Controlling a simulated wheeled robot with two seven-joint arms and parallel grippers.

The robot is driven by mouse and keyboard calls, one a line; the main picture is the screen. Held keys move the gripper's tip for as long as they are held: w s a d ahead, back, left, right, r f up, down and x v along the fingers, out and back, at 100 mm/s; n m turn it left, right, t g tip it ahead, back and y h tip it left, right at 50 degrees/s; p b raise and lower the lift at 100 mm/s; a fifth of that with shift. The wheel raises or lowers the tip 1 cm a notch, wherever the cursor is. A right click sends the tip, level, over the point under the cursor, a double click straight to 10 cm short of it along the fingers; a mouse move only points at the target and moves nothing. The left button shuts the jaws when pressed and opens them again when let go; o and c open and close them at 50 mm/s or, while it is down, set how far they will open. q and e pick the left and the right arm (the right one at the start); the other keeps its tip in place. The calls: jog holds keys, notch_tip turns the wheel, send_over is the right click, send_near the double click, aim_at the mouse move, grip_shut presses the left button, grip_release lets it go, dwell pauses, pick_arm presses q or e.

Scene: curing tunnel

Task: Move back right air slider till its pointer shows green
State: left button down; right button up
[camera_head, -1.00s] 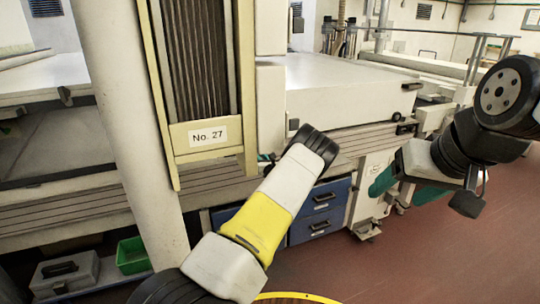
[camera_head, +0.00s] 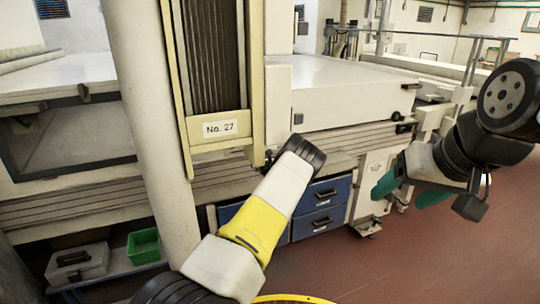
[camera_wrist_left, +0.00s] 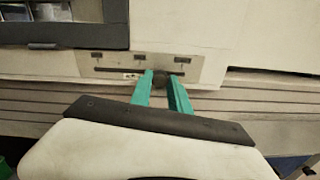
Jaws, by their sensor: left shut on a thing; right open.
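In the left wrist view a grey slider panel (camera_wrist_left: 105,60) on the cream machine side has a dark horizontal slot and several small dark labels above it. A dark slider knob (camera_wrist_left: 162,76) sits near the slot's right part. My left gripper (camera_wrist_left: 162,80) has its green fingers shut on this knob, one finger on each side. A small pale mark (camera_wrist_left: 130,76) lies left of the knob; I cannot make out a pointer or its colour. In the head view my left wrist hides the panel and knob. My right gripper (camera_head: 408,191) is open and empty, right of the machine.
Blue drawers (camera_head: 322,208) sit under the machine. A green bin (camera_head: 144,245) and grey case (camera_head: 77,263) lie low left. Red floor (camera_head: 410,255) is clear at right.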

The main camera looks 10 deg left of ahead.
pick_arm(q)
jog(key=shift+d, duration=0.1)
jog(key=c, duration=1.2)
grip_release()
jog(key=shift+c, duration=0.2)
jog(key=v, duration=0.7)
jog(key=shift+s+d, duration=0.2)
jog(key=shift+s, duration=0.1)
